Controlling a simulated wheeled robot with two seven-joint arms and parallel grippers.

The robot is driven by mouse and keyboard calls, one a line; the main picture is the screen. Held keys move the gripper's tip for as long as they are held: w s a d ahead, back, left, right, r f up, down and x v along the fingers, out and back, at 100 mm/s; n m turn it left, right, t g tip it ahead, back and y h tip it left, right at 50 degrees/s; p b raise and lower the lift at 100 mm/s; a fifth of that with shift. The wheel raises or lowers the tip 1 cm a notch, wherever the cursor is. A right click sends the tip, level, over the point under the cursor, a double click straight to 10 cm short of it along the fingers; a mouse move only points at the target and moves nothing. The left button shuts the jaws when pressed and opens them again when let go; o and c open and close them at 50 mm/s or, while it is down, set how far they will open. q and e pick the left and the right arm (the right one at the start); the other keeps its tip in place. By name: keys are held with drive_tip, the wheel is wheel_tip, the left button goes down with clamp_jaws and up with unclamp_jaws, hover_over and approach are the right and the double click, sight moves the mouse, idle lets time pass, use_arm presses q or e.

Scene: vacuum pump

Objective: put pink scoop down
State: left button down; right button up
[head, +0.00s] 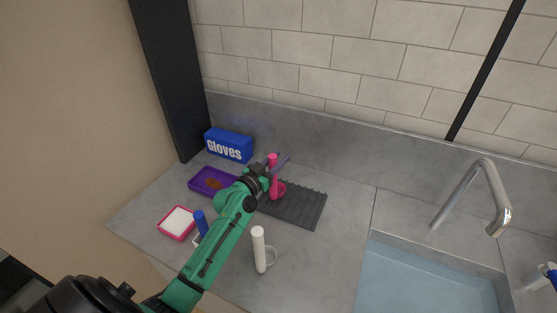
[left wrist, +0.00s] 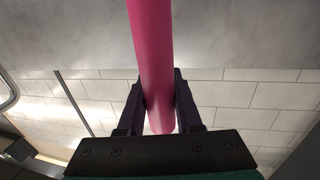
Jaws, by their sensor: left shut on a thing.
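The pink scoop (head: 273,177) stands about upright over the dark ribbed mat (head: 309,211), with its round bowl at the bottom. I cannot tell whether the bowl touches the mat. My left gripper (head: 269,170) is shut on the scoop's handle near its upper part. In the left wrist view the pink handle (left wrist: 152,55) runs between the two dark fingers of the gripper (left wrist: 159,100). The gripper hides part of the scoop in the head view. My right gripper is not in view.
A blue gloves box (head: 228,146), a purple tray (head: 205,181) with brown contents, and a pink-rimmed white tray (head: 177,223) stand on the left. A blue-handled item (head: 201,222) and a white-handled item (head: 259,249) stand in front. A sink (head: 425,280) with a tap (head: 485,190) is at right.

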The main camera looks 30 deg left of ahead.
use_arm(q)
drive_tip(key=shift+f, duration=0.1)
drive_tip(key=c, duration=0.6)
unclamp_jaws()
drive_tip(key=s+a+b, duration=0.1)
drive_tip(key=s+b, duration=0.1)
drive_tip(key=s, duration=1)
drive_tip(key=shift+a+r+b, duration=0.2)
drive_tip(key=shift+a+b, duration=0.1)
drive_tip(key=shift+b, duration=0.05)
